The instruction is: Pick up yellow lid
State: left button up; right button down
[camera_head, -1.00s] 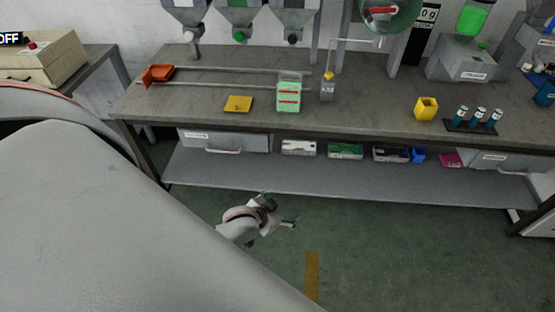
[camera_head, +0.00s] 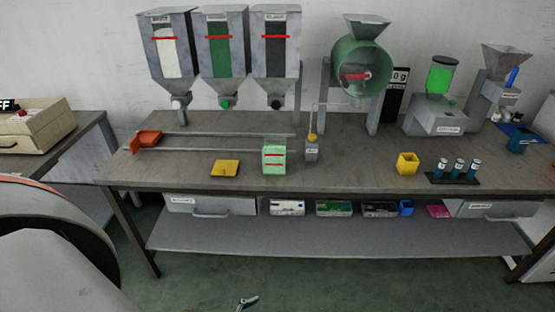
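The yellow lid (camera_head: 225,168) lies flat on the grey workbench (camera_head: 330,174), left of a pale green box with red lines (camera_head: 274,157). A yellow open-topped container (camera_head: 407,163) stands further right on the bench. One gripper (camera_head: 248,303) shows only in part at the bottom edge, low over the floor and well below and in front of the lid. Its fingers look apart, with nothing visible between them. I cannot see its arm, but it appears to be my left one. The other gripper is out of view.
Three hoppers (camera_head: 226,57) hang over the back of the bench above rails with an orange piece (camera_head: 147,139) at the left end. A dark rack of blue vials (camera_head: 456,177) stands right. A lower shelf (camera_head: 330,236) holds boxes. The bench front by the lid is clear.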

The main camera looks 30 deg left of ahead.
aim_at(225, 166)
jog(key=u, duration=1.4)
